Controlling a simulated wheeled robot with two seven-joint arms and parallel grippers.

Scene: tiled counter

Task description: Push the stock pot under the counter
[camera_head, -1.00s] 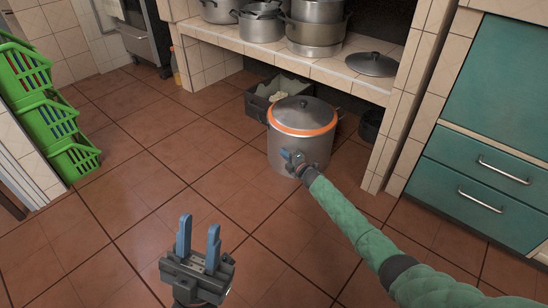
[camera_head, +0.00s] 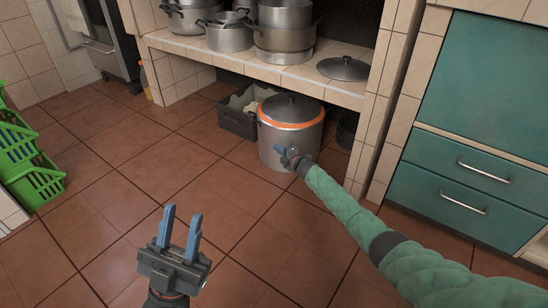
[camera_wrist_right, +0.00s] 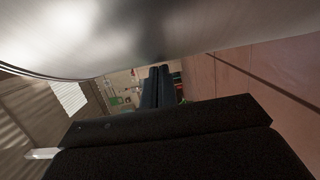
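The stock pot (camera_head: 289,137) is a large steel pot with a lid and an orange band around its rim. It stands upright on the floor at the opening under the tiled counter (camera_head: 225,60), its back part close to or below the counter edge. My right gripper (camera_head: 281,151) is at the pot's front left side, seemingly against it. In the right wrist view its fingers (camera_wrist_right: 158,85) are together with nothing between them, and the pot's metal wall (camera_wrist_right: 165,40) fills the top. My left gripper (camera_head: 180,234) is open and empty above the floor, away from the pot.
A dark crate (camera_head: 237,122) stands under the counter, just left of the pot. A dark container (camera_head: 348,130) is to its right, near the tiled pillar (camera_head: 385,110). Pots and a loose lid (camera_head: 343,68) sit on the counter. Green baskets (camera_head: 35,180) stand left. The middle floor is clear.

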